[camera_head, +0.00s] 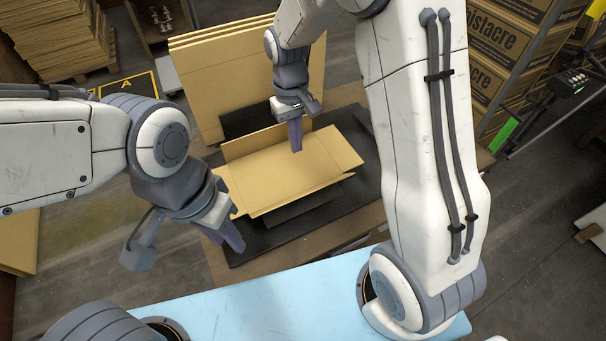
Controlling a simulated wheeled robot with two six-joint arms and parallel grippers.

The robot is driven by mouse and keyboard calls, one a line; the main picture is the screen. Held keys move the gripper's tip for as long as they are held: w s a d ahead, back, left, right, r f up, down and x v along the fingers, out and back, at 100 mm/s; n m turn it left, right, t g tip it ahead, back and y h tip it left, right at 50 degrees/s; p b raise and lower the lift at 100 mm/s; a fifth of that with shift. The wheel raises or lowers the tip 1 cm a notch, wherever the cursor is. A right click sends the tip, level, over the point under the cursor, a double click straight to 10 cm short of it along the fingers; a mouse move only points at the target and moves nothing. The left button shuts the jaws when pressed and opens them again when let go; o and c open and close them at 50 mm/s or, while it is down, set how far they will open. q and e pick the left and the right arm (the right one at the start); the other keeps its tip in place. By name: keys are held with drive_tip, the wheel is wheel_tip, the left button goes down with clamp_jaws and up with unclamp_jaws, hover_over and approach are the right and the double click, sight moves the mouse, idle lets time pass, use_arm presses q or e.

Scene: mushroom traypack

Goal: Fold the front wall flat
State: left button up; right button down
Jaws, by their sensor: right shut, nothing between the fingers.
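An unprinted brown cardboard tray (285,172) lies on a black mat (376,190) on the table. Its back wall (252,143) stands up at the far side. Its left wall (228,184) stands at a slant near my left gripper. The front wall (305,197) shows only as a narrow strip along the near edge; its exact angle is hard to tell. My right gripper (297,148) is shut and empty, pointing down above the far part of the tray. My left gripper (232,242) is at the tray's near left corner; its finger gap and any contact are unclear.
Flat cardboard sheets (205,80) stand upright behind the mat. Stacked cardboard (62,35) lies at the back left. Printed boxes (500,55) fill a rack at the right. A light blue surface (265,308) is at the front, and my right arm blocks part of the view.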

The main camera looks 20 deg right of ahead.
drive_tip(key=p, duration=0.1)
hover_over(304, 194)
drive_tip(key=w, duration=0.4)
wheel_tip(304, 194, down, 9)
drive_tip(key=shift+s+f+p, duration=0.25)
drive_tip(key=shift+s, duration=0.25)
drive_tip(key=shift+s+f+p, duration=0.2)
drive_tip(key=shift+s+f, duration=0.05)
drive_tip(key=shift+s, duration=0.2)
drive_tip(key=shift+s+d+f, duration=0.15)
drive_tip(key=shift+s+f, duration=0.3)
drive_tip(key=shift+s, duration=0.05)
